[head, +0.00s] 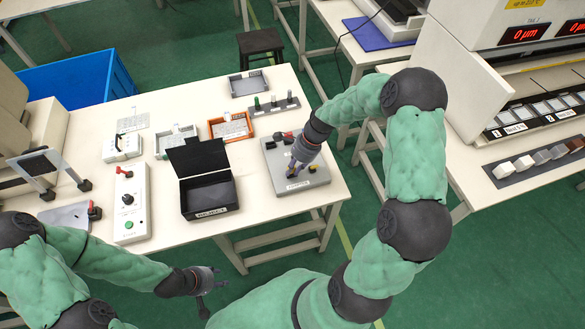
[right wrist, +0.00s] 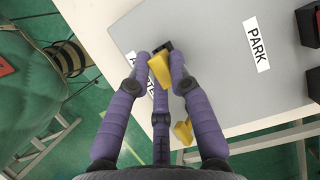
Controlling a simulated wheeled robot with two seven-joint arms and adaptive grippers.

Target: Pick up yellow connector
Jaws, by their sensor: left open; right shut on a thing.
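My right gripper (head: 294,167) is low over the grey board (head: 315,182) at the right of the table. In the right wrist view its purple fingers (right wrist: 162,66) are shut on a yellow connector (right wrist: 159,72), with a dark part just beyond it. Whether the connector touches the board is not clear. A second yellow piece (right wrist: 183,132) shows nearer the wrist, at the board's edge. A yellow piece also shows beside the fingers in the head view (head: 312,169). My left gripper (head: 207,290) is open and empty in front of the table.
An open black box (head: 208,197) stands left of the board. A white control box (head: 131,205), an orange tray (head: 231,127) and grey trays (head: 247,86) are also on the table. Red and dark parts lie on the board's far side. A "PARK" label (right wrist: 256,45) marks the board.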

